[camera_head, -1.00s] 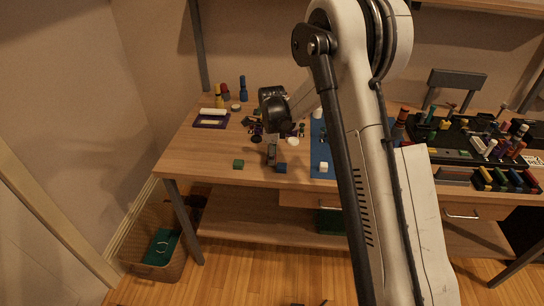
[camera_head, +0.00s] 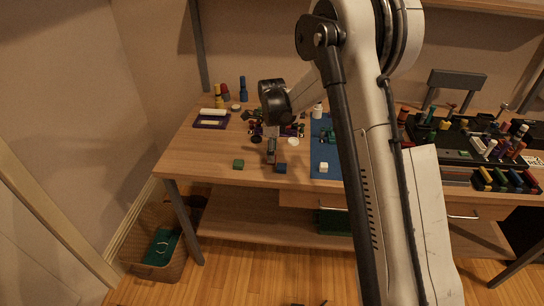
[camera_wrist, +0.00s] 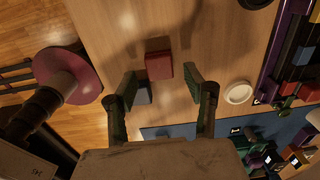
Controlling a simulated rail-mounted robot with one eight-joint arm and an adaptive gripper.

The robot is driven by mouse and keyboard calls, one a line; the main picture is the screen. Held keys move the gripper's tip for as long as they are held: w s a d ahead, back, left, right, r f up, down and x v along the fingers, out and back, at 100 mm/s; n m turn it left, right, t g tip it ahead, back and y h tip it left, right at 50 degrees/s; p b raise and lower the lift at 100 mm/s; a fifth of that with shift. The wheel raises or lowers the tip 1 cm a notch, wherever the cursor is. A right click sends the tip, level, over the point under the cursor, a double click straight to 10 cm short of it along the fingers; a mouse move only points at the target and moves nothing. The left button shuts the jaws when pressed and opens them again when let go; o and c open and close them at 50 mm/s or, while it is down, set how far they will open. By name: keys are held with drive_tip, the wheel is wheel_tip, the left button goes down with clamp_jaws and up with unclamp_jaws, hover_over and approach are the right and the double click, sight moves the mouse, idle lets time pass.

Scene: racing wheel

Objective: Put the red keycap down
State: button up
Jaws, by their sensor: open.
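The red keycap (camera_wrist: 158,66) is a small dark red block on the wooden tabletop in the wrist view. My gripper (camera_wrist: 160,80) is open, with one finger on either side of the view and the keycap seen between and just past the tips. I see no finger touching it. A dark blue-grey keycap (camera_wrist: 143,94) lies close beside it, partly behind the left finger. In the head view my gripper (camera_head: 271,151) is small above the table's front part, near the blue keycap (camera_head: 281,168); the red one is hard to make out there.
A green keycap (camera_head: 239,164) lies to the left and a white one (camera_head: 324,167) on the blue mat (camera_head: 318,153) to the right. A white round disc (camera_wrist: 239,92) is right of my gripper. The table's front edge is close by. Bare wood lies around the green keycap.

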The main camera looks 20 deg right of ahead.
drive_tip(key=s+r+n+t, duration=0.15)
drive_tip(key=s+r, duration=0.25)
drive_tip(key=r, duration=0.5)
drive_tip(key=s+r+n, duration=0.3)
drive_tip(key=s+r, duration=0.1)
drive_tip(key=r, duration=0.5)
drive_tip(key=s+r+n+t, duration=0.2)
drive_tip(key=s+r+n, duration=0.4)
drive_tip(key=s, duration=0.5)
drive_tip(key=s+f+n+t, duration=0.2)
drive_tip(key=s+n, duration=0.9)
drive_tip(key=s, duration=0.7)
drive_tip(key=shift+s+a+n+t, duration=0.3)
drive_tip(key=shift+s+n+t, duration=0.05)
drive_tip(key=shift+t, duration=0.4)
